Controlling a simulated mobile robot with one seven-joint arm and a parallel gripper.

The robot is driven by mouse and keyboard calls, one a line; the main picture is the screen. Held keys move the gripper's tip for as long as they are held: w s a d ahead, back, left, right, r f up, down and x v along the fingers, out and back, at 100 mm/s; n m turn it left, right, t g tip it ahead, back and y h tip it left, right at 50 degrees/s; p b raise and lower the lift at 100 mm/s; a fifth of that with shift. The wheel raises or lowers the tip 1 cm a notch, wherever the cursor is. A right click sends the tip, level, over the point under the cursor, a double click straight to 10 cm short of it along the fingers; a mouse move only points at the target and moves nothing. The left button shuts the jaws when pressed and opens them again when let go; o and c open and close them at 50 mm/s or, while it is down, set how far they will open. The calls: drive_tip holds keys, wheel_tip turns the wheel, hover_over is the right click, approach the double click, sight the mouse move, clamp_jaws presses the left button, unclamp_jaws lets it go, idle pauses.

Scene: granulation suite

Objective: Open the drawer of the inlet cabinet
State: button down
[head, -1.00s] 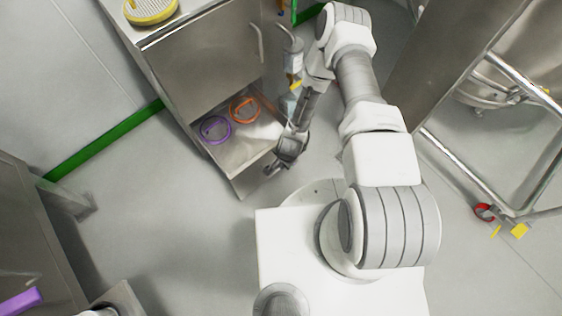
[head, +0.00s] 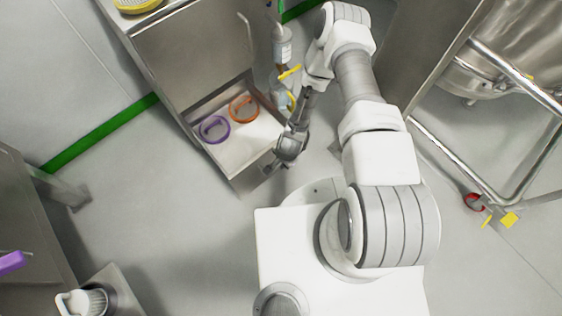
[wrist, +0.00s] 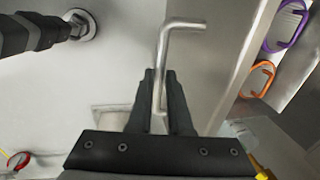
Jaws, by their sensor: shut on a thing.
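The inlet cabinet (head: 190,48) stands at the top of the head view, a steel box. Its drawer (head: 243,155) is pulled out below the cabinet front. A purple ring-shaped item (head: 214,129) and an orange one (head: 243,109) lie inside; both also show in the wrist view at the right. The drawer's handle (wrist: 180,25) is a bent steel bar in the wrist view. My gripper (wrist: 160,85) is shut on this bar, in front of the drawer front (wrist: 242,70). In the head view my gripper (head: 272,168) is at the drawer's near right corner, where the handle is mostly hidden.
A steel frame (head: 535,165) with a vessel stands at the right. A red ring (head: 473,202) and yellow pieces (head: 509,220) are near its foot. A bottle-like item (head: 283,50) is beside the cabinet. A steel bench (head: 25,230) is at the left. Floor left of the drawer is clear.

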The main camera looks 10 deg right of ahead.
drive_tip(key=c, duration=0.8)
unclamp_jaws()
drive_tip(key=shift+c, duration=0.2)
drive_tip(key=shift+r, duration=0.15)
